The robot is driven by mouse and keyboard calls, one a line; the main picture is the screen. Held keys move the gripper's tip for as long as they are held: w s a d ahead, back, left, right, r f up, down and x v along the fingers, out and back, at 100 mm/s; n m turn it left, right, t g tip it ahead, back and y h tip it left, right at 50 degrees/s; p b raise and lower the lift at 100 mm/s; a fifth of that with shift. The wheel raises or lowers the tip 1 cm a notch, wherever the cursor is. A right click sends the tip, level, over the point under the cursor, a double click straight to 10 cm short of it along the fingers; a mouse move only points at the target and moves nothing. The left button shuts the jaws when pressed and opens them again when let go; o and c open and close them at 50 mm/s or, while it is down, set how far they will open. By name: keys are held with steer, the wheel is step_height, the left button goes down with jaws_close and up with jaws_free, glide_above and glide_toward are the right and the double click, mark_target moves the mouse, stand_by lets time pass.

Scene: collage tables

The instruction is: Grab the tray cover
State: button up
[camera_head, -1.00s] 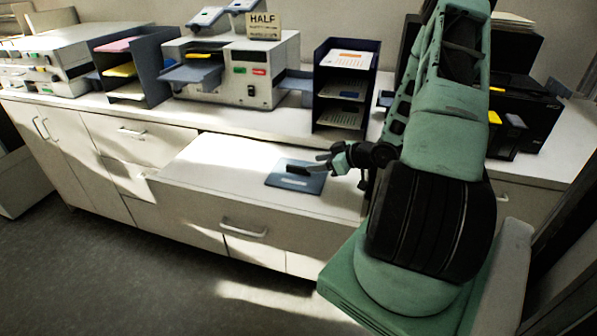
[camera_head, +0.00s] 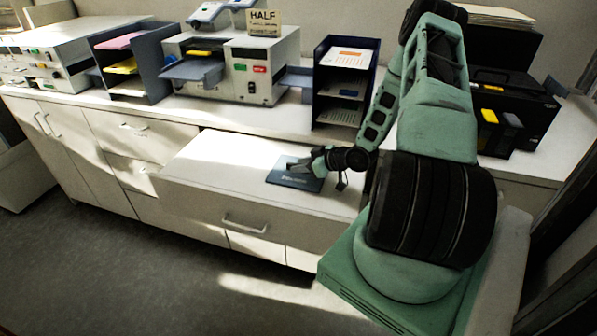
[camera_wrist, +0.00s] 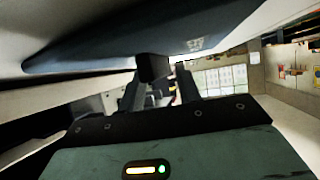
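The tray cover (camera_head: 287,180) is a flat blue-grey plate lying on the white lower counter. My gripper (camera_head: 300,164) is low over it, reaching in from the right, and hides its handle in the head view. In the wrist view, the cover (camera_wrist: 110,45) fills the upper part, and its dark block-like handle (camera_wrist: 152,68) sticks out towards my gripper (camera_wrist: 158,85). The two fingers stand on either side of the handle's end, and a small gap shows beside the right finger. The gripper looks open; contact with the handle cannot be made out.
The lower counter (camera_head: 220,165) is otherwise clear. On the raised shelf behind stand a dark paper organizer (camera_head: 343,85), a white machine (camera_head: 250,75) with a "HALF" sign (camera_head: 263,22), another organizer (camera_head: 130,62) at left and a black machine (camera_head: 520,105) at right.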

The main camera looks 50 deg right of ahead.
jaws_close()
